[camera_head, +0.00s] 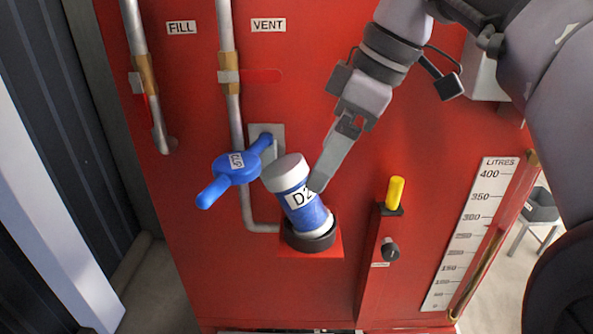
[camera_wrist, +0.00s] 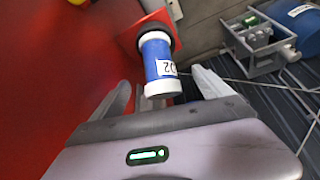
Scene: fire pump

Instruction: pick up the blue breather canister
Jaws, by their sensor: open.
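The blue breather canister (camera_head: 312,216) has a white cap and a white label reading "D2". It sits tilted in a black ring on a red bracket on the red panel. It also shows in the wrist view (camera_wrist: 155,58), its white cap end toward me. My gripper (camera_head: 320,186) is open at the canister's upper right in the head view, one finger overlapping its edge. In the wrist view the open fingers (camera_wrist: 165,88) lie to either side of the cap end, with gaps showing. I cannot tell how deep the canister reaches between them.
A blue valve handle (camera_head: 234,172) is close left of the canister. Pipes (camera_head: 228,45) run above it. A yellow-topped post (camera_head: 395,192) stands to the right, and a litre scale (camera_head: 470,235) further right. A grey frame (camera_wrist: 258,45) stands on the floor.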

